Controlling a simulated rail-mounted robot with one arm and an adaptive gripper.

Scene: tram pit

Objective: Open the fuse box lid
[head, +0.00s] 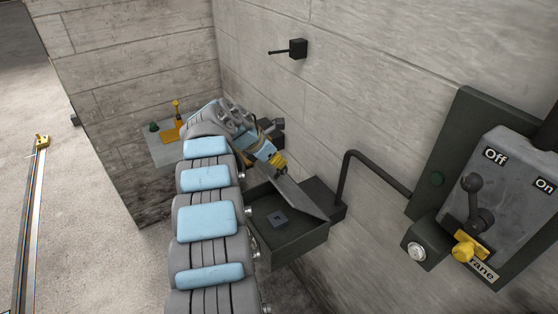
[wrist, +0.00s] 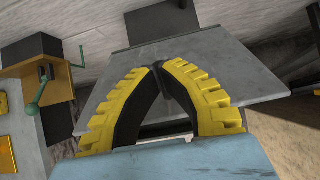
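The fuse box (head: 290,246) is a dark open-topped box against the wall, with a small blue-grey square piece inside. Its lid (head: 302,198) is a flat grey plate, raised and tilted, so the inside shows. In the wrist view the lid (wrist: 235,80) fills the middle, behind my fingers. My gripper (head: 279,162) is at the lid's upper edge in the head view. In the wrist view the yellow and black fingertips of my gripper (wrist: 158,68) come together in front of the lid's face. Whether they hold a small handle or only touch the lid is unclear.
A grey panel (head: 485,205) with a black lever and yellow piece hangs at right. A dark pipe (head: 372,168) runs from it to the fuse box. A black wall switch (head: 297,48) sits above. A ledge (head: 160,150) with yellow and green controls is behind my arm.

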